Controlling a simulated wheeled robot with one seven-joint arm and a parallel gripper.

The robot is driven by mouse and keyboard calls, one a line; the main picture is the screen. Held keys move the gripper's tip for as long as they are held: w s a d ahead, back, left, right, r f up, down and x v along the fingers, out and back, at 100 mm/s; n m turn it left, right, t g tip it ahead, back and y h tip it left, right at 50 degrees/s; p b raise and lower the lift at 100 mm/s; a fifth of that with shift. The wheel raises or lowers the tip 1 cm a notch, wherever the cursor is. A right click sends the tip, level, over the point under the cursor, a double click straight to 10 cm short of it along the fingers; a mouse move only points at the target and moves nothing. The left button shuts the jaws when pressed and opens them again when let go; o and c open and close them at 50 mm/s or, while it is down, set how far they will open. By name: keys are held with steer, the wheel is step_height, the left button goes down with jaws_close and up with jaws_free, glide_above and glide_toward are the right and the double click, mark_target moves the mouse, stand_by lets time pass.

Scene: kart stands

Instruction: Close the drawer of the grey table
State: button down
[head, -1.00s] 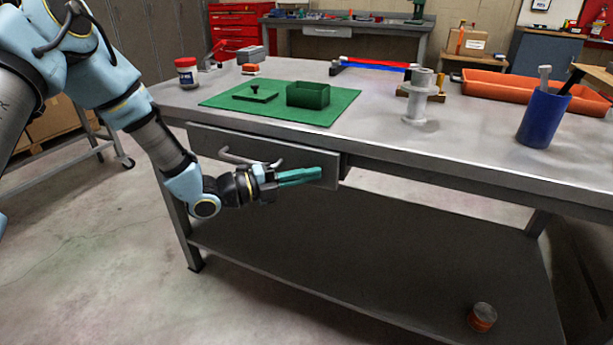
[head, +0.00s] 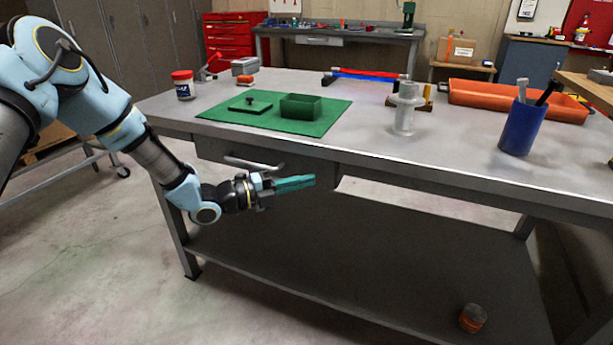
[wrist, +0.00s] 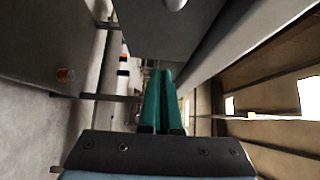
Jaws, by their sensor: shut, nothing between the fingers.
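The grey table (head: 420,158) stands in front of me, with its drawer (head: 305,172) under the left part of the top. The drawer front is close under the table edge; I cannot tell whether it is fully flush. Its bar handle (head: 252,164) shows above my gripper. My gripper (head: 312,181) is shut and empty, its teal fingers pointing right across the lower drawer front. I cannot tell whether it touches the drawer. The shut fingers also show in the wrist view (wrist: 160,74). The wrist and fingers hide part of the drawer front's lower edge.
A can (head: 472,318) stands on the lower shelf.

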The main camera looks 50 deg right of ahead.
steer(key=v, duration=1)
steer(key=shift+s+a+b, duration=0.15)
steer(key=shift+a+b, duration=0.3)
steer(key=shift+f, duration=0.1)
steer(key=w+a+r+m+t+y, duration=0.1)
steer(key=w+a+m+t+y, duration=0.3)
steer(key=a+m, duration=0.7)
steer(key=w+a+r+m+t+y, duration=0.15)
steer(key=a+m+y, duration=0.4)
steer(key=a, duration=0.95)
steer(key=w+a+m+t+y, duration=0.35)
steer(key=a+m, duration=0.55)
steer(key=a, duration=0.5)
steer(key=a+r+m+t+y+p, duration=0.1)
steer(key=a+r+m+t+y, duration=0.1)
steer(key=a+r+m, duration=0.5)
step_height(320, 180, up, 9)
steer(key=n+p, duration=0.1)
steer(key=p, duration=1)
steer(key=shift+w+a, duration=0.45)
steer(key=shift+w, duration=0.05)
